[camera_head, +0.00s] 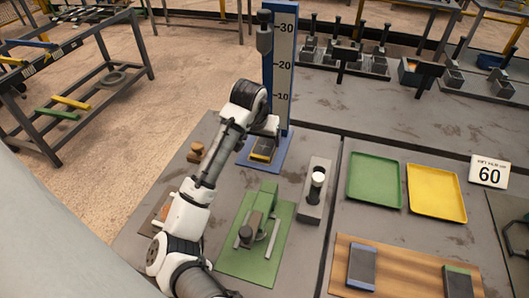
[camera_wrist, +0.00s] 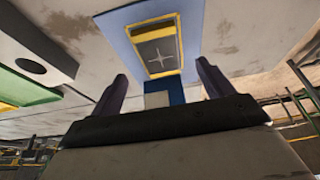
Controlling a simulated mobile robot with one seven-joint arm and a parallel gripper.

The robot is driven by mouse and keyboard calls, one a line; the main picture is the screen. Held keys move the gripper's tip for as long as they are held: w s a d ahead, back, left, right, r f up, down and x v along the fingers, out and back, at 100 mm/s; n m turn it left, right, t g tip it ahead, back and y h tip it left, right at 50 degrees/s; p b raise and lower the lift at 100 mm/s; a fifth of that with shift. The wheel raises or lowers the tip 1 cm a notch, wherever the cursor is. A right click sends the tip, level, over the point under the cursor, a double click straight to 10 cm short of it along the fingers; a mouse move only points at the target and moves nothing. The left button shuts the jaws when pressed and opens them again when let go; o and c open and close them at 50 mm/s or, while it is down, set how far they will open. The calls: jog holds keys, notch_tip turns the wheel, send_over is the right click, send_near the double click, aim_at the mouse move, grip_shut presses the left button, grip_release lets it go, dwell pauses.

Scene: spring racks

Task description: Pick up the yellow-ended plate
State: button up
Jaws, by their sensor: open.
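The yellow-ended plate (camera_head: 263,149) is a dark rectangle with yellow ends. It lies on the blue base (camera_head: 271,165) of the tall measuring stand (camera_head: 284,70). In the wrist view the plate (camera_wrist: 158,47) has a pale cross on its dark face, and the blue base (camera_wrist: 114,24) surrounds it. My gripper (camera_wrist: 162,80) is open and empty, its two dark fingers apart, with the plate beyond the fingertips and between their lines. In the head view my gripper is mostly hidden behind my wrist, close to the plate. I cannot tell the exact gap.
A green fixture (camera_head: 262,230) and a grey block with a white-topped cylinder (camera_head: 316,185) stand nearby. To the right are a green tray (camera_head: 375,180), a yellow tray (camera_head: 436,193) and a wooden board (camera_head: 400,262) with blue-ended and green-ended plates.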

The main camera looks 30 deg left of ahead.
aim_at(264, 147)
jog(key=shift+b+x, duration=1.95)
jog(key=shift+x, duration=1)
jog(key=shift+w+r, duration=0.1)
jog(key=shift+r, duration=0.05)
jog(key=c, duration=1.7)
jog(key=shift+r, duration=0.1)
jog(key=shift+c, duration=0.2)
jog(key=shift+r, duration=0.1)
